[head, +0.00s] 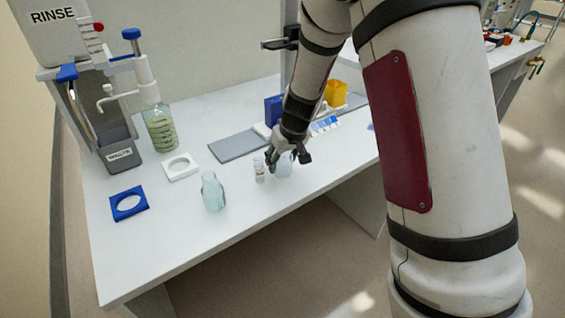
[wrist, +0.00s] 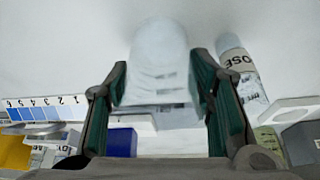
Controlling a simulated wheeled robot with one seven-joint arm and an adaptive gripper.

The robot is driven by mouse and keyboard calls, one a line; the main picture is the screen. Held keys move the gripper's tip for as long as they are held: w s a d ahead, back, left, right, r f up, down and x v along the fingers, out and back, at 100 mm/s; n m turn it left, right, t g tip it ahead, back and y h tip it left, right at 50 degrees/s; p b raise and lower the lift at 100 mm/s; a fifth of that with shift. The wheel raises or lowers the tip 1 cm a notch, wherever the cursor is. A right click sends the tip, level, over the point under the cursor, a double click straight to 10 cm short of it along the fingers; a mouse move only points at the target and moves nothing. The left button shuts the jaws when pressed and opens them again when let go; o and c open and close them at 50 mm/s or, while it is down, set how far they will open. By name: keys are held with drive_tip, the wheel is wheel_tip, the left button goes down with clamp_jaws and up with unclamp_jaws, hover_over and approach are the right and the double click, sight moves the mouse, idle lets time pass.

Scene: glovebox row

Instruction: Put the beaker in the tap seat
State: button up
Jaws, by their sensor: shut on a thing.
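The beaker (head: 284,167) is clear, pale glass at the right part of the white bench. My gripper (head: 288,161) is shut on it, and its fingers partly hide it. In the wrist view the beaker (wrist: 157,60) shows as a whitish translucent cylinder between the two green-padded fingers (wrist: 160,88). I cannot tell whether its base touches the bench. A white square seat with a round hole (head: 166,173) and a blue square seat with a round hole (head: 119,216) lie empty at the left. No label shows which is the tap seat.
A small labelled vial (head: 259,171) stands close left of my gripper. A clear bottle (head: 213,192) stands near the front edge. A grey plate (head: 238,147) lies behind. The rinse unit (head: 58,40), waste bin (head: 121,152) and green-liquid pump bottle (head: 160,130) stand at the left.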

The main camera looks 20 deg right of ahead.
drive_tip(key=shift+r, duration=0.15)
wheel_tip(320, 180, up, 4)
drive_tip(key=shift+f+p, duration=0.15)
drive_tip(key=shift+p, duration=0.5)
drive_tip(key=s+r+b, duration=0.1)
drive_tip(key=s, duration=1.5)
drive_tip(key=shift+d, duration=0.45)
drive_tip(key=shift+a+r, duration=0.1)
